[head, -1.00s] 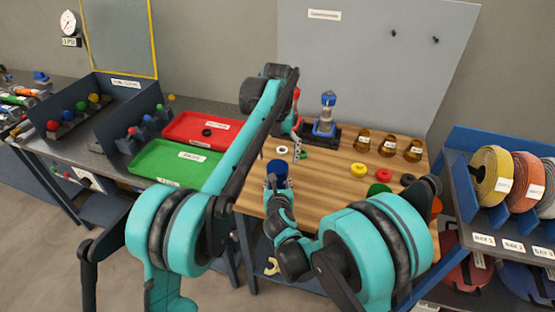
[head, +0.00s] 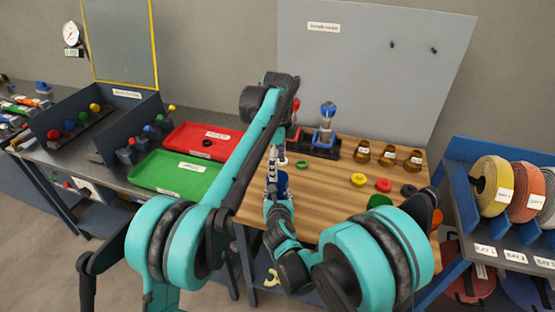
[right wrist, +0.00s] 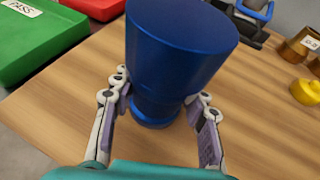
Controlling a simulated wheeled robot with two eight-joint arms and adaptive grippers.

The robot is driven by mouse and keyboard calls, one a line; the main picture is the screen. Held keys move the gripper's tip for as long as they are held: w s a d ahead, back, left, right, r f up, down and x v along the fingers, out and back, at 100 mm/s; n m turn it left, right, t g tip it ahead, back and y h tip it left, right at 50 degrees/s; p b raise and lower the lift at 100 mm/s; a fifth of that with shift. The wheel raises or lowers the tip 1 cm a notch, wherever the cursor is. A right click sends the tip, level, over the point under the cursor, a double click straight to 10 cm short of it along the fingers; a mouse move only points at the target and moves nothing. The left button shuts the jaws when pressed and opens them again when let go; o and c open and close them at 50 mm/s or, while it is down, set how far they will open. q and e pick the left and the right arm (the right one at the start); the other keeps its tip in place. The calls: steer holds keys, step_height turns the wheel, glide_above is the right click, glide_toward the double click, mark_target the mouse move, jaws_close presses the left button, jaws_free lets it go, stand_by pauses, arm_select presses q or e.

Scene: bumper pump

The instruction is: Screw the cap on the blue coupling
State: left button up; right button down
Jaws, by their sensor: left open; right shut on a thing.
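The blue coupling (right wrist: 178,50) is a wide blue cylinder with a narrower waist and a foot flange, seen in the right wrist view. My right gripper (right wrist: 160,100) is shut on it, one finger on each side of the waist. In the head view the blue coupling (head: 281,180) shows small at the bench's front left, partly hidden. My left gripper (head: 273,166) is open, pointing down right by the coupling; I cannot tell whether it touches. I see no cap in it. Loose round caps lie to the right: yellow (head: 358,180), red (head: 383,185), black (head: 408,190) and green (head: 380,201).
A small green ring (head: 302,164) lies behind the coupling. A blue-and-grey device (head: 326,125) stands in a dark holder at the back. Brown jars (head: 388,155) stand right of it. Red (head: 193,138) and green (head: 165,176) trays are left. The middle of the wooden bench is clear.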

arm_select(q)
steer(key=n, duration=0.4)
steer(key=shift+r+n, duration=0.1)
steer(key=shift+n, duration=0.3)
steer(key=n, duration=0.4)
steer(key=shift+r+n, duration=0.1)
steer(key=shift+n, duration=0.3)
steer(key=n, duration=0.4)
steer(key=shift+r+n, duration=0.1)
steer(key=shift+n, duration=0.3)
steer(key=n, duration=0.4)
steer(key=shift+r+n, duration=0.15)
steer(key=shift+n, duration=0.15)
steer(key=n, duration=0.4)
steer(key=shift+r+n, duration=0.1)
steer(key=shift+n, duration=0.3)
steer(key=n, duration=0.4)
steer(key=shift+r+n, duration=0.1)
steer(key=shift+n, duration=0.3)
steer(key=n, duration=0.6)
steer(key=shift+r, duration=0.1)
steer(key=n, duration=0.5)
steer(key=shift+r, duration=0.1)
